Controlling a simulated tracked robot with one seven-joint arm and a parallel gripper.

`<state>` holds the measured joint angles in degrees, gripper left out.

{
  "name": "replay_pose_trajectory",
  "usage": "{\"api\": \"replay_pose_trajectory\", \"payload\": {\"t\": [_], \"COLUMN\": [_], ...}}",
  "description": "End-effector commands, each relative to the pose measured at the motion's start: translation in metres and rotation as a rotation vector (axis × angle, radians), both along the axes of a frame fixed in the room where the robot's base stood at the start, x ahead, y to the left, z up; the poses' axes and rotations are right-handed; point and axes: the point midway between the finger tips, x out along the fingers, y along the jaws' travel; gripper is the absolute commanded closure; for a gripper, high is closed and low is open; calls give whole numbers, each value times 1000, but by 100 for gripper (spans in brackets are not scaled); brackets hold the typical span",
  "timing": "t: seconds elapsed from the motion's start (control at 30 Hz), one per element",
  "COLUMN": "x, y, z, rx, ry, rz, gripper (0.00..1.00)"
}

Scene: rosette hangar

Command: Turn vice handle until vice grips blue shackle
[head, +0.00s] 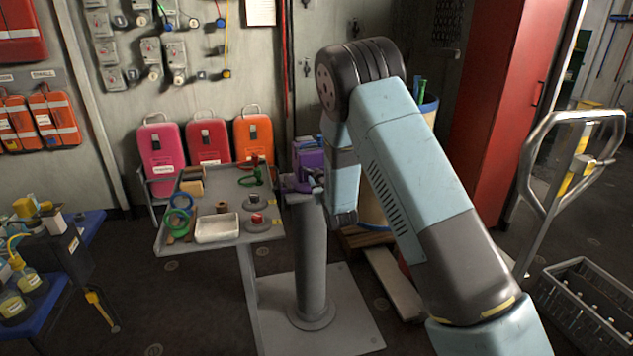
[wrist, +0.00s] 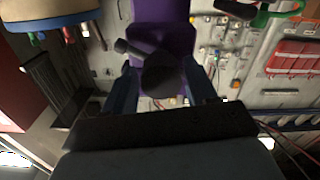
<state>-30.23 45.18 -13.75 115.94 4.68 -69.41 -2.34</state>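The purple vice (head: 308,158) stands on a grey pedestal, partly hidden by my arm in the head view. In the wrist view the vice body (wrist: 162,20) is at the top centre. Its dark round handle hub (wrist: 160,74) faces the camera, with a short knobbed bar (wrist: 128,48) pointing up-left. My gripper (wrist: 161,88) has its dark blue fingers apart, one on each side of the hub; contact cannot be told.
Left of the vice, a grey tray table (head: 164,240) holds a white bin (head: 217,228), green rings and small parts. A green shackle (head: 249,176) lies near its back right. A barrel stands behind my arm; a red cabinet (head: 500,100) is to the right.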

Motion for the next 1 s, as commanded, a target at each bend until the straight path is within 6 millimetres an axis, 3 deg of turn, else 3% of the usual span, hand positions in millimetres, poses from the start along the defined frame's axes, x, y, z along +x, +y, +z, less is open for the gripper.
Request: {"api": "replay_pose_trajectory", "payload": {"t": [0.37,1.0], "x": [-5,-54], "y": [-1,-15], "z": [1,2], "rx": [0,0], "ry": [-2,-2], "rz": [0,1], "gripper": [38,38]}}
